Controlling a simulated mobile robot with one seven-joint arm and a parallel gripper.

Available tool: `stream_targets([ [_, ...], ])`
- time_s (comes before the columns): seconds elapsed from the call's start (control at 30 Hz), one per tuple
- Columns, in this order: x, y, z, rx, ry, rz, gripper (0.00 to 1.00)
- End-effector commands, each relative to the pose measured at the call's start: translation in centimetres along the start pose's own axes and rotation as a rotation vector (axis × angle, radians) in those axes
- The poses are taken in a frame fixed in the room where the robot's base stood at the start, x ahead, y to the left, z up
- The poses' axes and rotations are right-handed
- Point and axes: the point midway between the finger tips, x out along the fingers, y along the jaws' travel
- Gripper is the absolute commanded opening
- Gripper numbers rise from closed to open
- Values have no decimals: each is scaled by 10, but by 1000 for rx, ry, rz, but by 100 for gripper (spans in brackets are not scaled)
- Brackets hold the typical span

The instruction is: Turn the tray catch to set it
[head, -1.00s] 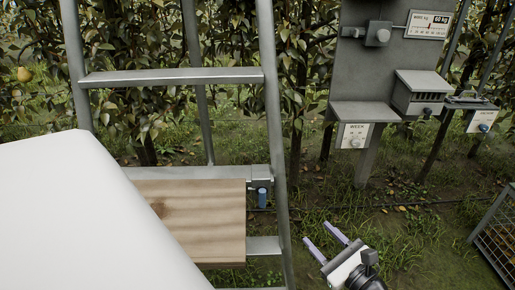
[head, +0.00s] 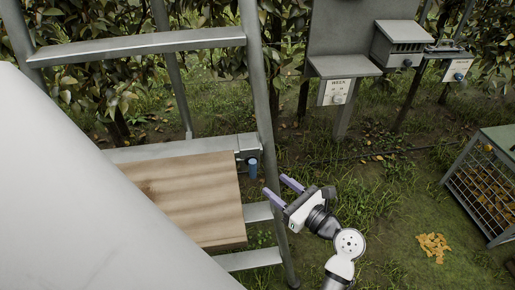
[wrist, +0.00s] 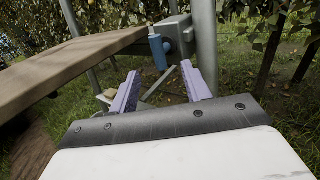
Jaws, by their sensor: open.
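The tray catch (head: 253,167) is a small blue handle on a grey mount at the right end of the ladder's step, beside the ladder's right rail. The wooden tray (head: 190,200) lies flat on the ladder just left of it. In the wrist view the blue catch (wrist: 158,52) hangs below its round grey pivot, ahead of the fingers. My gripper (head: 278,189) is open and empty, to the right of and slightly below the catch in the head view. In the wrist view my gripper (wrist: 158,85) has its two purple fingers spread apart, with the catch beyond their tips, not touching.
The ladder's right rail (head: 262,110) stands close to my fingers. A grey post with a WEEK dial (head: 337,92) stands behind at right. A wire-sided crate (head: 480,190) is at far right, with orange-brown pieces (head: 434,246) on the grass. Grass between is open.

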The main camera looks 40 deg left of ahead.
Motion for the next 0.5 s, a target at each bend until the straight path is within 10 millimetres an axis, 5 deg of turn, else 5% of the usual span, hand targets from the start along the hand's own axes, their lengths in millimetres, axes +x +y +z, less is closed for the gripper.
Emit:
stream_targets([
  [0.2, 47, 0, 3, -1, -1, 3, 48],
  [0.5, 80, 0, 1, -1, -1, -1, 48],
])
